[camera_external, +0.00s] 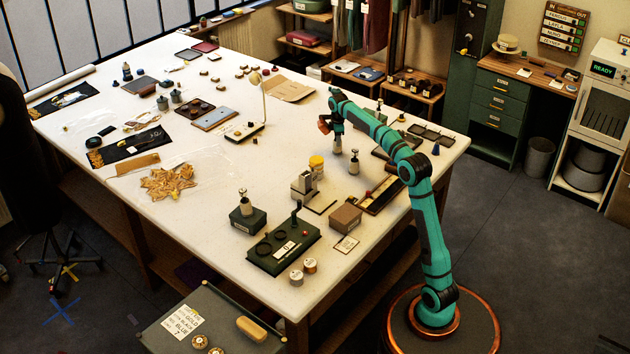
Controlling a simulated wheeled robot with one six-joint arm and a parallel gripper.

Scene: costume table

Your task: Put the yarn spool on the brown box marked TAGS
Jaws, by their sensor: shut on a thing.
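My gripper (328,124) is above the right half of the table, beyond the brown box. It is shut on a small orange-brown thing (324,126), which looks like the yarn spool; it is too small here to be sure. The fingertips are hard to make out. The brown box (344,220) sits near the table's front right part, with a clear-looking top. Its marking cannot be read at this size. My gripper is well apart from the box.
A yellow-topped jar (317,162) and a grey block (303,186) stand between gripper and box. A green board (283,246) and a small card (346,245) lie in front.

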